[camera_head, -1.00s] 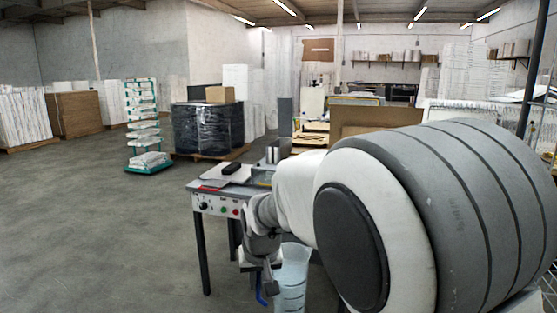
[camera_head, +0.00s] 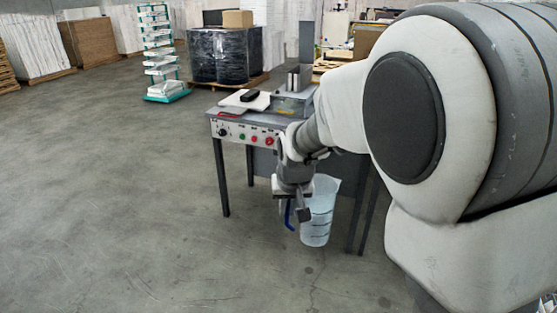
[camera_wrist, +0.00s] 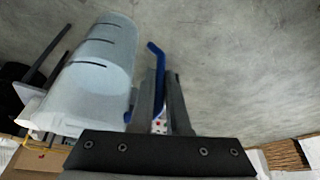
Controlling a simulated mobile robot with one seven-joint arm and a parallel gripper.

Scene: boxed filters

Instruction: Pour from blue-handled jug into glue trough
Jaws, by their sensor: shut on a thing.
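The jug (camera_head: 318,212) is translucent pale blue with dark level marks and hangs upright in front of the table's near legs. Its blue handle (camera_head: 290,215) is on the left side. My gripper (camera_head: 294,208) is shut on that handle. In the wrist view the jug (camera_wrist: 100,65) fills the upper left, and the blue handle (camera_wrist: 157,75) runs between the fingers of my gripper (camera_wrist: 160,105). The jug's contents cannot be made out. I cannot clearly pick out the glue trough; a boxy metal fixture (camera_head: 294,100) stands on the table top.
The grey table (camera_head: 262,122) has a control panel with buttons (camera_head: 240,135) at its front. A black item on a white pad (camera_head: 248,98) lies on top. A teal-based rack (camera_head: 168,95) and a black-wrapped pallet (camera_head: 225,55) stand behind. Floor at the left is clear.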

